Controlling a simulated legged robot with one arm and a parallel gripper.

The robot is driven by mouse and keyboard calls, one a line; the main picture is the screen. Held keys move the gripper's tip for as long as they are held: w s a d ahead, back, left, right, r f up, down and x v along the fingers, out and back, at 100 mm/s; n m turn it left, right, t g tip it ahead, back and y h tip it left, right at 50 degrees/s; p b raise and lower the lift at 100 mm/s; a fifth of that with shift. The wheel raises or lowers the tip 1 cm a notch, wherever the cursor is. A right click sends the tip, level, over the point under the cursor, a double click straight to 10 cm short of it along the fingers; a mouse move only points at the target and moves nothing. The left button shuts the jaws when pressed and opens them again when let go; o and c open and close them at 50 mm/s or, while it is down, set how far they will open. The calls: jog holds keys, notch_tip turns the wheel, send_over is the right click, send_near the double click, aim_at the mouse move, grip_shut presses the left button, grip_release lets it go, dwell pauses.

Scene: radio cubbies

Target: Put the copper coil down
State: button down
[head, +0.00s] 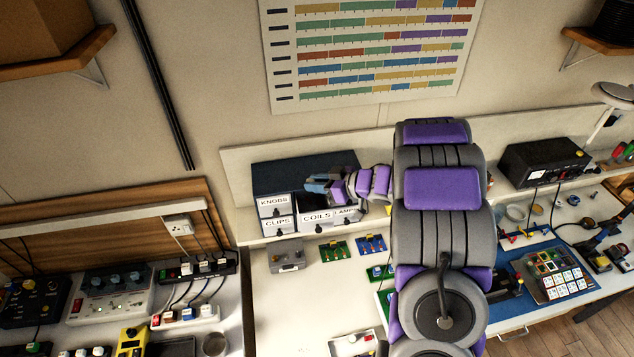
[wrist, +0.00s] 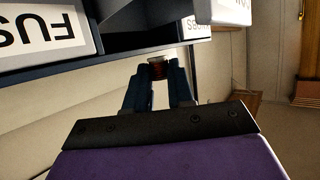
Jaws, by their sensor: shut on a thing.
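The copper coil (wrist: 158,71) is a small reddish-brown winding with a pale end, held between the fingertips of my gripper (wrist: 158,78) in the wrist view. My gripper is shut on it, near the open front of the dark cubby unit (wrist: 125,42). In the head view my gripper (head: 320,188) is at the unit, above the label COILS (head: 316,217). The COILS front seems to stand forward of its neighbours. The coil cannot be made out in the head view, and the inside of the unit is mostly hidden by my arm.
Labels KNOBS (head: 272,203), CLIPS (head: 277,224) and LAMPS (head: 346,211) sit around COILS. A large upside-down label starting FUS (wrist: 45,38) is close by in the wrist view. Small circuit boards (head: 333,251) and a grey box (head: 286,257) lie on the bench below.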

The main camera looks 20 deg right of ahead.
jog(key=a, duration=0.2)
jog(key=shift+a+f, duration=0.25)
jog(key=shift+a, duration=0.15)
jog(key=c, duration=1)
grip_release()
jog(key=shift+s+d, duration=0.1)
jog(key=shift+d, duration=1.1)
jog(key=v, duration=0.3)
jog(key=a+r+v, duration=0.1)
jog(key=v, duration=0.7)
jog(key=shift+s+a+r, duration=0.15)
jog(key=shift+s+r, duration=0.05)
jog(key=shift+s, duration=0.05)
